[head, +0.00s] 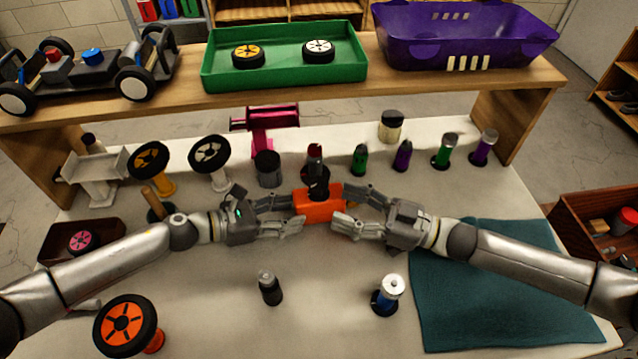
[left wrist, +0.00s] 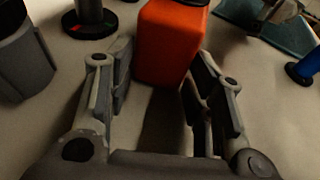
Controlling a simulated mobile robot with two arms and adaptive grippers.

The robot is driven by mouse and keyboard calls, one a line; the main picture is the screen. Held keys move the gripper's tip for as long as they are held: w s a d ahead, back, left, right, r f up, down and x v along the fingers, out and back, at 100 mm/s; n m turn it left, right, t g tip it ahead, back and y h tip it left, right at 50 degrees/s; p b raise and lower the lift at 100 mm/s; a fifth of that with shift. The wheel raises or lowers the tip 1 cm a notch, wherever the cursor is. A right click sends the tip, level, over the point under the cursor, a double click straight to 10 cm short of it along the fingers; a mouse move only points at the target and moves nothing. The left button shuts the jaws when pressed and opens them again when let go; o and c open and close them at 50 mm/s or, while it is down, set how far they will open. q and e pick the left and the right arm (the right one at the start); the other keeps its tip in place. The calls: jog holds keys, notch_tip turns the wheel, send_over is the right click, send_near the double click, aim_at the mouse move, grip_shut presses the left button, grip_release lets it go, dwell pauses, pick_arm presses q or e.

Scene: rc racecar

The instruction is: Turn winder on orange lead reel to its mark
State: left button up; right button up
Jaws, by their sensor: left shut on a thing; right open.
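An orange block-shaped body with a dark upright part on top, which I take as the orange lead reel (head: 314,206), stands at the middle of the table. The dark top (head: 318,183) looks like its winder; I cannot make out a mark. My left gripper (head: 290,214) is at the reel's left side and shut on its orange body. In the left wrist view the orange body (left wrist: 168,42) shows between the ends of my left fingers (left wrist: 160,65). My right gripper (head: 346,206) is open at the reel's right side, its fingers pointing left.
A dark canister (head: 267,168) and several small coloured bottles stand behind the reel. An orange wheel (head: 125,326) stands at the front left. A small dark cylinder (head: 269,287) and a blue-based one (head: 388,295) stand in front. A teal mat (head: 500,300) lies at right.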

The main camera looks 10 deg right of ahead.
aim_at(318, 184)
jog(key=w+d+n+g, duration=0.1)
jog(key=w+d+g, duration=0.15)
jog(key=d, duration=0.35)
jog(key=x, duration=1.2)
jog(key=shift+r, duration=0.15)
jog(key=c, duration=1.1)
jog(key=shift+o, duration=0.2)
jog(key=shift+s+m+t, duration=0.15)
jog(key=shift+m+t, duration=0.35)
jog(key=shift+t, duration=0.45)
jog(key=shift+a+r+m+t+h, duration=0.1)
jog(key=shift+m+t+h, duration=0.6)
jog(key=shift+t, duration=0.25)
jog(key=shift+a+r+m+t+h, duration=0.1)
jog(key=shift+m+t+h, duration=0.55)
jog(key=shift+t, duration=0.3)
jog(key=shift+d+f+m+t+h, duration=0.1)
jog(key=shift+d+m+t+h, duration=0.05)
jog(key=shift+m+t+h, duration=0.2)
jog(key=o, duration=1.1)
jog(key=shift+d, duration=0.1)
jog(key=shift+c, duration=0.2)
